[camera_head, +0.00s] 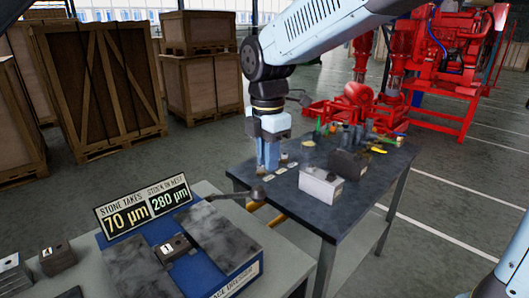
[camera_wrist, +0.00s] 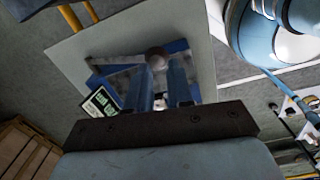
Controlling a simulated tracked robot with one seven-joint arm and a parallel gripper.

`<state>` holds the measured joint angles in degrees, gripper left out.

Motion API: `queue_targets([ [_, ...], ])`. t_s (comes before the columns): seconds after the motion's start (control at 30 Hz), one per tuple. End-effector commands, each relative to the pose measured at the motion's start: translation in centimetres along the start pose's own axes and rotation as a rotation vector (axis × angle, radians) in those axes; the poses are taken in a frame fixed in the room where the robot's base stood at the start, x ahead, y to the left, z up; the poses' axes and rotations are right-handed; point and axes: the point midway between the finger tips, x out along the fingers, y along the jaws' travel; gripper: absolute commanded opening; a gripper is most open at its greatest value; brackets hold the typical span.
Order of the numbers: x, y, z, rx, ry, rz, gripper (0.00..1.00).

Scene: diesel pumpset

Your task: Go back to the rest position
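My gripper (camera_head: 268,166) points down above the gap between the two work tables, close to the left edge of the dark table. It also shows in the wrist view (camera_wrist: 160,80), its two fingers apart with a gap between them. I see nothing held in it. A lever with a round dark knob (camera_head: 258,193) lies below it in the head view. In the wrist view the knob (camera_wrist: 155,60) appears beyond the fingertips. My arm reaches in from the upper right.
A dark table (camera_head: 353,203) holds a pale block (camera_head: 320,187) and several small tools. Wooden crates (camera_head: 98,90) and a red pumpset (camera_head: 440,60) stand behind.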

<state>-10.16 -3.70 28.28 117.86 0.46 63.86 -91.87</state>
Motion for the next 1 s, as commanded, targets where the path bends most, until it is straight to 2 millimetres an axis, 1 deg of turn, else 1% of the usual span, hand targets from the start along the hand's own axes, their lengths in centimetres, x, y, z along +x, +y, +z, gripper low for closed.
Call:
queue_targets([
  [0.03,-0.5,-1.1,1.1,0.090,-0.016,0.018,0.21],
  [0.07,-0.7,-1.6,1.8,0.152,-0.024,0.030,0.21],
  [0.2,-1.8,-5.0,5.0,0.479,-0.052,0.094,0.21],
  [0.37,-2.9,-9.2,8.2,0.853,-0.057,0.178,0.21],
  [0.5,-3.5,-13.2,10.4,1.176,-0.037,0.258,0.21],
  [0.57,-3.7,-14.9,11.2,1.312,-0.020,0.294,0.21],
  [0.7,-3.9,-18.9,12.7,1.628,0.039,0.376,0.21],
  [0.8,-3.7,-21.6,13.4,1.837,0.096,0.429,0.21],
  [0.9,-3.5,-23.7,13.8,2.009,0.154,0.470,0.21],
  [1.0,-3.3,-25.2,14.1,2.130,0.202,0.497,0.21],
])
